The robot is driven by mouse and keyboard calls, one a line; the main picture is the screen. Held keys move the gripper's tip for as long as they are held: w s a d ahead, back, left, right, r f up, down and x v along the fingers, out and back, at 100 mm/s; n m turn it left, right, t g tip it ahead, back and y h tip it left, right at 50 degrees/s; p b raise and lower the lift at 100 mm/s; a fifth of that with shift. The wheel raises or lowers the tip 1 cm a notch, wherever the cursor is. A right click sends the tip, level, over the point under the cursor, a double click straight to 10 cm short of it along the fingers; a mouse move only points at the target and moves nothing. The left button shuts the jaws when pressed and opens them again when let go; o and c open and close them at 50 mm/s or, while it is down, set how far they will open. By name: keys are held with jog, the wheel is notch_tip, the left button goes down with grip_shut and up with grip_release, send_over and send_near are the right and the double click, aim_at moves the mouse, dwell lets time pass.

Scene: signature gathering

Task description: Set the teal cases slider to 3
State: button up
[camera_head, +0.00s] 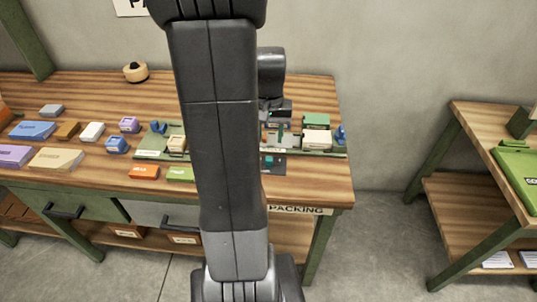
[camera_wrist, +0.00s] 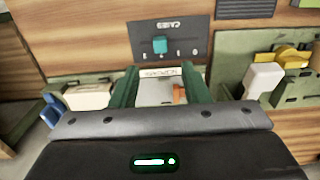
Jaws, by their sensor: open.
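The cases slider is a dark panel (camera_wrist: 195,36) on the wooden bench, with a teal knob (camera_wrist: 160,45). Its lettering appears upside down in the wrist view, and the marks along its edge are too small to read surely. The knob sits toward the left part of the row of marks there. In the head view the panel (camera_head: 278,166) is partly hidden by my arm. My gripper (camera_wrist: 160,70) is open, its two green fingers apart, over a pale labelled plate (camera_wrist: 157,88). The fingertips are short of the panel, and the knob is not between them.
Green trays with small items flank the fingers, including a white block (camera_wrist: 263,80) and a cream block (camera_wrist: 88,96). An orange piece (camera_wrist: 179,93) lies near the right finger. Several coloured boxes cover the bench's left half. Bare wood (camera_head: 310,180) lies right of the panel.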

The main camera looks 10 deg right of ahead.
aim_at(269, 159)
notch_tip(269, 159, down, 10)
jog(key=shift+r, duration=0.15)
dwell(0.3)
grip_shut()
